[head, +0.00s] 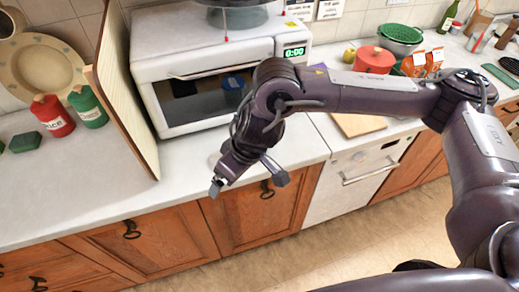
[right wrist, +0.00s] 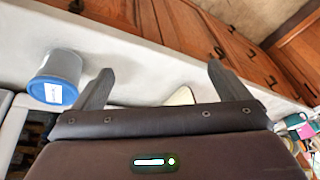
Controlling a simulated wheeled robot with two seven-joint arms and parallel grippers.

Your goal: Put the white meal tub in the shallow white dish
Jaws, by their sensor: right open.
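My right gripper (head: 248,183) is over the counter in front of the white oven, fingers apart and empty. Its two fingers also show in the right wrist view (right wrist: 157,85). In that view a blue-and-grey tub with a white label (right wrist: 58,80) stands on the counter left of the fingers, apart from them. I cannot tell whether it is the meal tub; in the head view my arm seems to hide it. A pale edge (right wrist: 180,97) shows between the fingers, too little to identify. I cannot make out a shallow white dish. My left gripper is not in view.
The white oven (head: 210,62) stands behind my right gripper, with an upright board (head: 122,85) at its left. Red (head: 53,116) and green (head: 88,107) jars stand farther left. A red pot (head: 373,59) and orange packets (head: 424,64) are at right. The front-left counter is clear.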

